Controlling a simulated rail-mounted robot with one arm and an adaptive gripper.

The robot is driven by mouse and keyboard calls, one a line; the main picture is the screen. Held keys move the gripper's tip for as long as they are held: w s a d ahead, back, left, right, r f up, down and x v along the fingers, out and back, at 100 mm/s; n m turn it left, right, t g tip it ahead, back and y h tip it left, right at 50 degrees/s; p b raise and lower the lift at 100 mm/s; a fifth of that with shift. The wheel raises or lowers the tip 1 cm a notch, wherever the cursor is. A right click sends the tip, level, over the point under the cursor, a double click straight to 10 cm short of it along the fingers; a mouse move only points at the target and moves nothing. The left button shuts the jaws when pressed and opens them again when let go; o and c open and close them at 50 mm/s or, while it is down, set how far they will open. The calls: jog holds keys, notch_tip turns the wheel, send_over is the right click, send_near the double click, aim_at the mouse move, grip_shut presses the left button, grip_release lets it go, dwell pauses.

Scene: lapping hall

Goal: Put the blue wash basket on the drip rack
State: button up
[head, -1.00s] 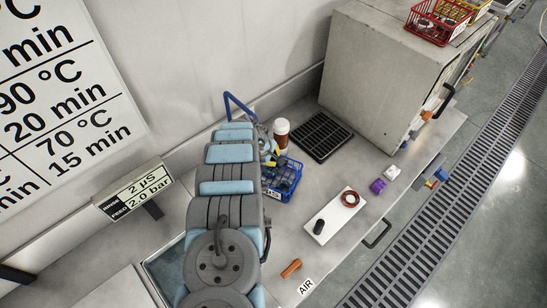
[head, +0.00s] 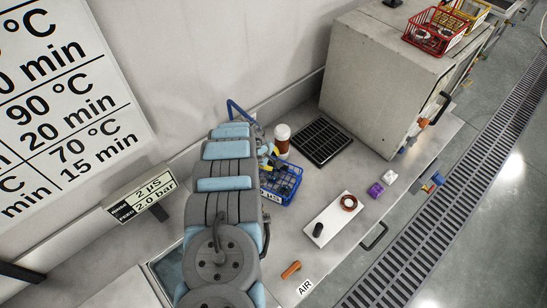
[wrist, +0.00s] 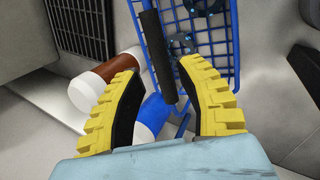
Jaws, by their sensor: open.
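The blue wash basket (head: 284,190) stands on the bench beside my arm, with dark parts inside and a label on its front. In the wrist view the basket (wrist: 222,45) fills the upper right, and its black handle grip (wrist: 157,55) lies between my fingers. My gripper (wrist: 163,72) is open, with yellow-and-black fingers either side of the grip; I cannot tell if they touch it. The gripper (head: 269,158) is partly hidden by my arm in the head view. The black drip rack (head: 322,141) lies empty on the bench behind the basket; its edge shows in the wrist view (wrist: 80,25).
A grey cabinet (head: 375,85) is right of the rack, with a red basket (head: 436,35) on top. A blue-and-white cylinder (wrist: 150,115) shows under my gripper.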

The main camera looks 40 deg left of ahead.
jog(key=p+v, duration=0.7)
jog(key=v, duration=0.1)
jog(key=shift+o, duration=1.4)
jog(key=shift+r, duration=0.1)
jog(key=shift+d, duration=0.1)
